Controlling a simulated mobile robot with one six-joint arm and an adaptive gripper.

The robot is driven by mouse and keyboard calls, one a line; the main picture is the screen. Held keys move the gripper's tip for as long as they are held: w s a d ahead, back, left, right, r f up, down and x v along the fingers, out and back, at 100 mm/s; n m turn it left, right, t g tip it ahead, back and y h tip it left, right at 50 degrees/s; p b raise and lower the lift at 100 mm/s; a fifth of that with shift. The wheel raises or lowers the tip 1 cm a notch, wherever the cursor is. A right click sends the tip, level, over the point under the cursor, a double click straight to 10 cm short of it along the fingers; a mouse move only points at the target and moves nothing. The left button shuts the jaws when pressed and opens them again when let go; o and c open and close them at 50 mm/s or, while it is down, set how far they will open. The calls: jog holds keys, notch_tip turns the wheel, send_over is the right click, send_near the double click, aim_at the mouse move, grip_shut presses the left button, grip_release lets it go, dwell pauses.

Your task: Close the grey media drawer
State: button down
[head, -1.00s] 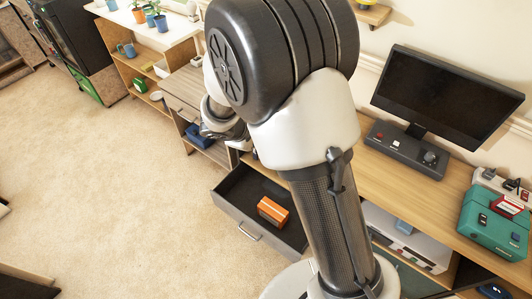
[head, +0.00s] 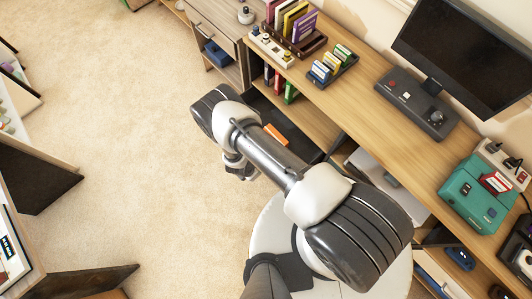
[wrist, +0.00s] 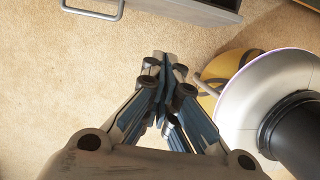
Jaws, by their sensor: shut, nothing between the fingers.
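The grey media drawer (head: 300,142) stands open below the desk in the head view, dark inside, with an orange box (head: 275,135) in it. My arm hides much of the drawer and its front there. In the wrist view the grey drawer front (wrist: 200,10) and its metal bar handle (wrist: 95,14) show at the top edge. My gripper (wrist: 165,62) is shut and empty, over the carpet, with the drawer front beyond its tips and apart from them in the picture. In the head view my gripper (head: 241,174) is small, at the arm's end, on the carpet side of the drawer.
The wooden desk (head: 372,109) carries a monitor (head: 464,50), a control panel (head: 417,104), book racks and a teal case (head: 475,200). A wooden side cabinet (head: 215,35) stands at the upper left. Carpet to the left is clear. Dark-sided furniture (head: 35,180) stands at far left.

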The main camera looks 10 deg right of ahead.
jog(key=w+d+f+b, duration=0.3)
jog(key=d+f+b, duration=0.2)
jog(key=f+b, duration=0.2)
jog(key=shift+a+x, duration=0.25)
jog(key=shift+x, duration=1)
jog(key=shift+w+d, duration=0.15)
jog(key=shift+w, duration=0.05)
